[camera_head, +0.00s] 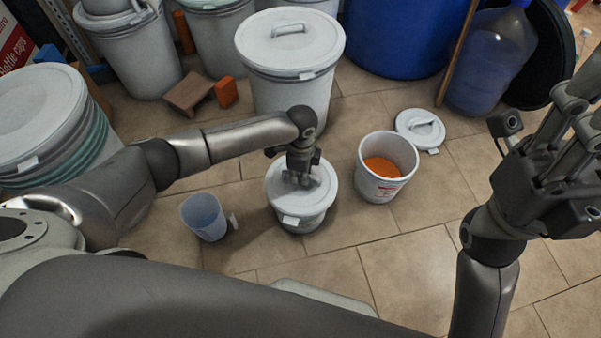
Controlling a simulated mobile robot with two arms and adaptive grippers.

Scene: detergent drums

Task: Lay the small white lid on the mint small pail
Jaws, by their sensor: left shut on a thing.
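A small white lid (319,183) lies over the top of a small pale pail (303,222) in the middle of the floor. The pail's side is mostly hidden under the lid, and I cannot tell if it is mint. My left gripper (302,178) reaches down from above and is shut on the lid's handle. The lid looks about level; I cannot tell if it is fully seated. My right gripper (566,130) is raised close to the camera at the right, away from the pail. Its fingertips are partly cut off, and its opening is unclear.
Right of the lidded pail stands an open white pail (376,188) with orange contents. Another white lid (413,118) lies behind it. A bluish cup (205,218) stands at left. Large lidded drums (291,92) and a blue barrel (405,35) line the back. Front right floor is clear.

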